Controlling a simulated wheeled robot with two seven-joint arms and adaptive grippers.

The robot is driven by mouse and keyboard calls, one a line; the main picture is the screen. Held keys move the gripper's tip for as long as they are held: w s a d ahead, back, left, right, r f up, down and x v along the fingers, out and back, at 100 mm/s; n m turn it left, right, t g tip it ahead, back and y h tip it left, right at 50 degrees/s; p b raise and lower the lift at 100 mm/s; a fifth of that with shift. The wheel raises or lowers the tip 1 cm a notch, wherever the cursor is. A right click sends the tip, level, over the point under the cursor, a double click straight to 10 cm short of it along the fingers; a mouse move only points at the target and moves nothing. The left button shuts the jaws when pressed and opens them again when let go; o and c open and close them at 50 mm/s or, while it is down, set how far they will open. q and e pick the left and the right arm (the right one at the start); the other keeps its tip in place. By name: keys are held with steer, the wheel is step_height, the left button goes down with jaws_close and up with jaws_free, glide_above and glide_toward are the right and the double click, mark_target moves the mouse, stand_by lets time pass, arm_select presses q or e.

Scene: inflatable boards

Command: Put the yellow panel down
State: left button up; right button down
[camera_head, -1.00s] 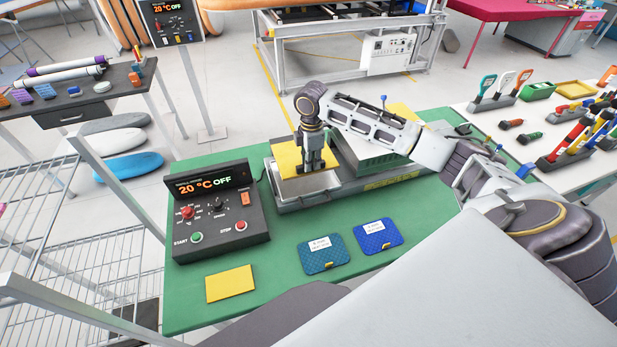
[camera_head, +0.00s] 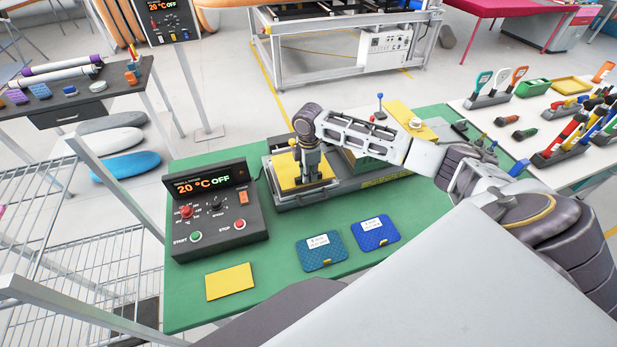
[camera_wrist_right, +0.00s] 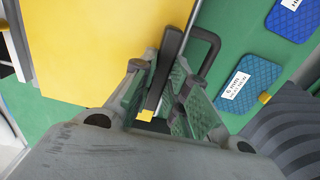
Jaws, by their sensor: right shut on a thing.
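The yellow panel (camera_head: 284,176) is at the metal bed (camera_head: 275,205) of the grey machine, roughly flat and covering most of the bed. In the right wrist view, the panel (camera_wrist_right: 95,45) fills the upper left, beside the right gripper's fingers (camera_wrist_right: 155,95). I cannot tell whether the panel fully touches the bed. My left gripper is not in view.
Another yellow panel (camera_head: 230,282) lies on the green table (camera_head: 290,285) at the front. A teal board (camera_head: 321,251) and a blue board (camera_head: 375,231) lie right of it. A black control box (camera_head: 217,210) stands left of the machine.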

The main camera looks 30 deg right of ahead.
steer(key=shift+f, duration=1.05)
steer(key=c, duration=1.4)
jaws_free()
steer(key=shift+r, duration=0.1)
steer(key=shift+r+b, duration=0.8)
steer(key=shift+r, duration=5.1)
